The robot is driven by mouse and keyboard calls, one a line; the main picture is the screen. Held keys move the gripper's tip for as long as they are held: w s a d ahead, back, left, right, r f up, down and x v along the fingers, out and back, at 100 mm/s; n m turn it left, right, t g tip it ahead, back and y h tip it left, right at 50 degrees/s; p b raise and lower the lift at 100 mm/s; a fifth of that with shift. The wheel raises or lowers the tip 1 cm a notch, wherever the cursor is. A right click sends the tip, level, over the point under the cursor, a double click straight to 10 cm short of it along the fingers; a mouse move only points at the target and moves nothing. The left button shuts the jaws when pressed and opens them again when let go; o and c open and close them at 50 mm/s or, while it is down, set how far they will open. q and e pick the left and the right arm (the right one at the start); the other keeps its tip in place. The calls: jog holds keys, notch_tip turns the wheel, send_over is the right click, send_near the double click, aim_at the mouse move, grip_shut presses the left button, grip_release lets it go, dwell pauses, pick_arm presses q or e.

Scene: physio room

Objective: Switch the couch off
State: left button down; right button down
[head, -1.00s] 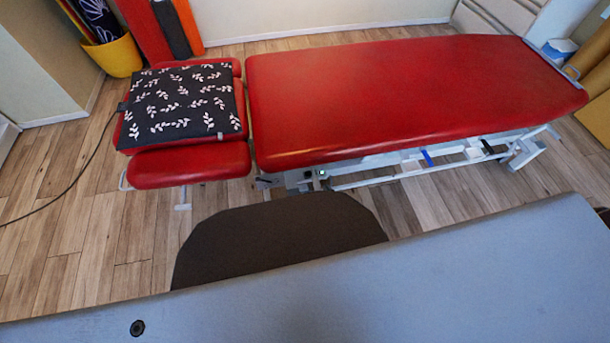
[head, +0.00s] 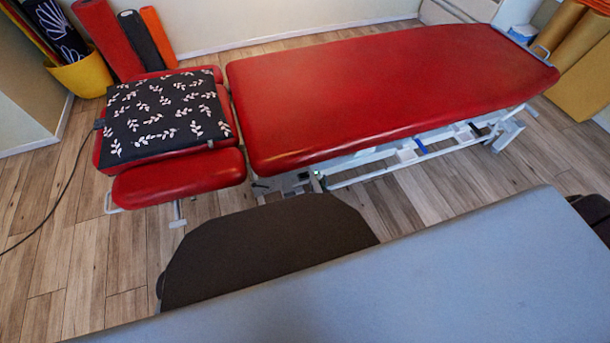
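The red couch (head: 390,90) stands on the floor across the upper middle of the head view. Its separate head section (head: 180,178) is at the left, with a black leaf-patterned pad (head: 165,115) on it. A pale metal frame (head: 375,172) shows under the long section. A small dark box (head: 316,178) with a tiny pale-green spot sits on the frame, below the couch's near left corner. Whether this is the switch, and its setting, is too small to tell. Neither gripper is in view.
A cable (head: 62,195) runs from the pad across the wood floor at left. A yellow bin (head: 82,75) and rolled mats (head: 145,40) stand at the back left wall. Tan rolls (head: 580,65) stand at the right. Bare floor (head: 95,270) lies front left.

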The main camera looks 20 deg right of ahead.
aim_at(304, 178)
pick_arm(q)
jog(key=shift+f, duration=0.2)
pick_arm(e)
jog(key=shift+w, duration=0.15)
